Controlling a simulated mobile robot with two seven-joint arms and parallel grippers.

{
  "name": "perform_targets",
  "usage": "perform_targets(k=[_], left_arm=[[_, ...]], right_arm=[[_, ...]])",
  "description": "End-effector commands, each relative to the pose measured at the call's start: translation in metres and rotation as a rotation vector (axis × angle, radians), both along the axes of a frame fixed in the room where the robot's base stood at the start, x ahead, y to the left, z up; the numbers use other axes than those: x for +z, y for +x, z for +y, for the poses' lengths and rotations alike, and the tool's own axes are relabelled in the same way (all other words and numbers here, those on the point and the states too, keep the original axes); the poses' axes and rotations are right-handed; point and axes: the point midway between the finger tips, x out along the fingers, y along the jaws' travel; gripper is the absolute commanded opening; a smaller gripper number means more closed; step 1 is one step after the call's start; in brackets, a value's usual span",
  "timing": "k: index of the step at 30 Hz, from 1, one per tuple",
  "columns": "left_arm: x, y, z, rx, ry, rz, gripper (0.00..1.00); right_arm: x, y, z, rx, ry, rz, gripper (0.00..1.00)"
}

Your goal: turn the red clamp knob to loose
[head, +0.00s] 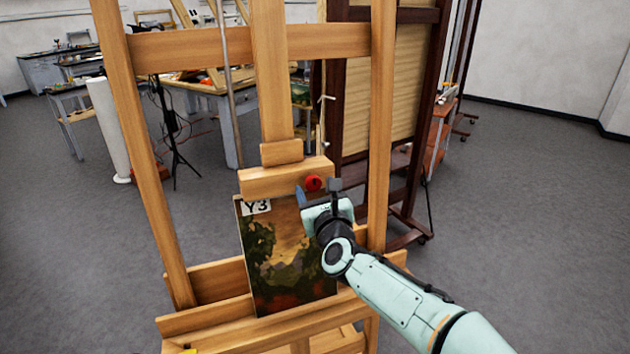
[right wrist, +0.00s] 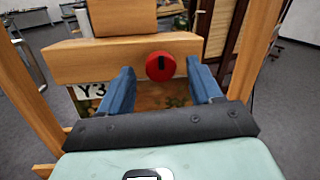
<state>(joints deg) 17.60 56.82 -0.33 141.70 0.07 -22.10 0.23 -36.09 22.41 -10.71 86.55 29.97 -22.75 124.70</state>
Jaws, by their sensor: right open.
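The red clamp knob (head: 313,183) sits on the wooden clamp block (head: 262,182) of the easel, above a painting (head: 275,260) tagged Y3. In the right wrist view the knob (right wrist: 160,66) is round, with a dark upright mark on its face. My right gripper (head: 318,192) is just in front of the block, close to the knob. In the right wrist view its two blue fingers (right wrist: 160,82) are open, one on each side of the knob, with gaps between. I cannot tell whether the fingertips reach past its face. My left gripper is not in view.
The easel's right upright (head: 381,120) stands close to my right arm, and its left upright (head: 140,150) is further off. A dark easel (head: 350,100) stands behind. A white roll (head: 108,130) and a work table (head: 215,100) are at the back left. Grey floor is clear on the right.

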Motion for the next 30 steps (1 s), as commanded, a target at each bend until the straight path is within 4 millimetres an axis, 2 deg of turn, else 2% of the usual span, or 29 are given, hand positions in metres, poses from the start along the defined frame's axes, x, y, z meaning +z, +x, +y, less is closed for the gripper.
perform_targets(k=[1,6,14,15,19,20,30], left_arm=[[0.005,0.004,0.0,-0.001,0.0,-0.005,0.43],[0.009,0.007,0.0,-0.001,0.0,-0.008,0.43],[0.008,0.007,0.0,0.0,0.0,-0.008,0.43],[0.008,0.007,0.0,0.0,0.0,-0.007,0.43],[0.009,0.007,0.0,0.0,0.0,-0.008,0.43],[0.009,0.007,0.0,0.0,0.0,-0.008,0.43],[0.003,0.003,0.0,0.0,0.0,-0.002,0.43]], right_arm=[[0.002,0.007,0.001,-0.001,-0.002,-0.001,0.64],[0.0,0.016,0.004,-0.001,-0.002,-0.001,0.64],[-0.001,0.017,0.004,-0.001,-0.001,0.0,0.64],[-0.001,0.017,0.004,-0.001,-0.001,0.0,0.58],[-0.001,0.017,0.004,-0.001,-0.001,0.0,0.15],[-0.001,0.017,0.004,-0.001,-0.001,0.0,0.09],[-0.002,0.017,0.003,0.003,-0.033,-0.013,0.09]])
